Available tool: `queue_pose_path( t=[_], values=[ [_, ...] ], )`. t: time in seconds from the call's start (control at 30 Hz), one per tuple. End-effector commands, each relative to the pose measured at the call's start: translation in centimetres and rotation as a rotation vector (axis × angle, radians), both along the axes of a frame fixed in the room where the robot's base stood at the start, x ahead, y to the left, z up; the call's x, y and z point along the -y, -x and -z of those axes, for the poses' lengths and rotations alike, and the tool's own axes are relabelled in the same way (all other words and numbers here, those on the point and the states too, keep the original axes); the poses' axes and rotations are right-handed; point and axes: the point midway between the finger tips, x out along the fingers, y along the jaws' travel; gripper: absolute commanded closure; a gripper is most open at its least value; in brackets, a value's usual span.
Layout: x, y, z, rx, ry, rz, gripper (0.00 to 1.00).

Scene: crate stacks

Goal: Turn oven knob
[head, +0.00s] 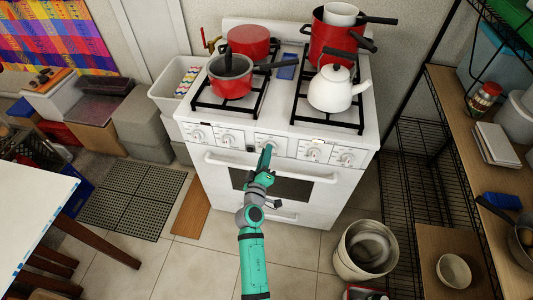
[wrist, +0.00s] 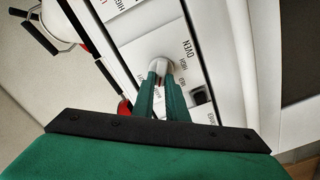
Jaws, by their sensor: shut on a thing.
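The white oven (head: 225,190) has a front panel with a row of white knobs. The oven knob (wrist: 161,66) is the round white one beside the printed word "OVEN" in the wrist view. My gripper (wrist: 166,78) has its green fingertips closed on this knob, and the fingers cover part of it. In the head view my gripper (head: 267,150) reaches the middle of the knob panel, and the knob there is mostly hidden behind it. Other knobs show to the left (head: 229,139) and to the right (head: 313,153).
Red pots (head: 231,85) and a white kettle (head: 337,92) stand on the stove top. A white bucket (head: 367,250) is on the floor at right. A black wire rack (head: 410,170) stands right of the oven. A white table (head: 35,205) is at left.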

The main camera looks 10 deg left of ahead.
Motion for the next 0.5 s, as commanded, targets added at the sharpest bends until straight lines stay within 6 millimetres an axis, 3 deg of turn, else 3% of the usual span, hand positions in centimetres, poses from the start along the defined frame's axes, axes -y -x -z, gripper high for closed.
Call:
queue_pose_path(
  t=[0.5],
  values=[
    [-0.16, 0.07, 0.55, -0.019, 0.425, -0.001, 1.0]
  ],
)
